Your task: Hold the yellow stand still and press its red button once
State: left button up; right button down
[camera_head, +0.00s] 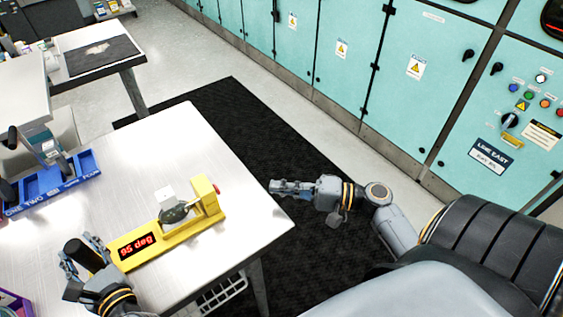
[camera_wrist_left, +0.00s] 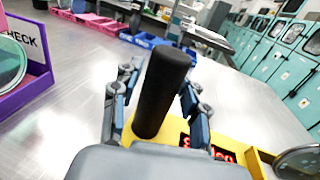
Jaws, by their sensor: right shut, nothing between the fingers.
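The yellow stand (camera_head: 180,236) lies on the metal table, with a red "95 deg" display (camera_head: 137,246) and a small metal cup-like part. Its red button (camera_head: 217,188) is on the right face of the raised end block. A black upright handle (camera_wrist_left: 163,90) stands at the stand's left end. My left gripper (camera_wrist_left: 157,78) has its fingers on either side of this handle; a narrow gap shows on one side, and firm contact is unclear. My right gripper (camera_head: 273,187) is shut and empty, beyond the table's right edge, apart from the button and pointing toward it.
A blue sorting tray (camera_head: 52,184) sits at the table's left. A purple bin (camera_wrist_left: 38,84) stands left of my left gripper. The table (camera_head: 165,140) is clear behind the stand. Teal cabinets (camera_head: 340,50) line the far wall.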

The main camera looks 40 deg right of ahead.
aim_at(86, 260)
pick_arm(q)
jog(key=shift+o, duration=0.6)
jog(key=shift+s+d+f, duration=0.1)
jog(key=shift+s+d, duration=0.05)
jog(key=shift+s, duration=0.4)
jog(key=shift+v, duration=1.05)
jog(key=shift+b+v, duration=0.95)
jog(key=shift+v, duration=1.95)
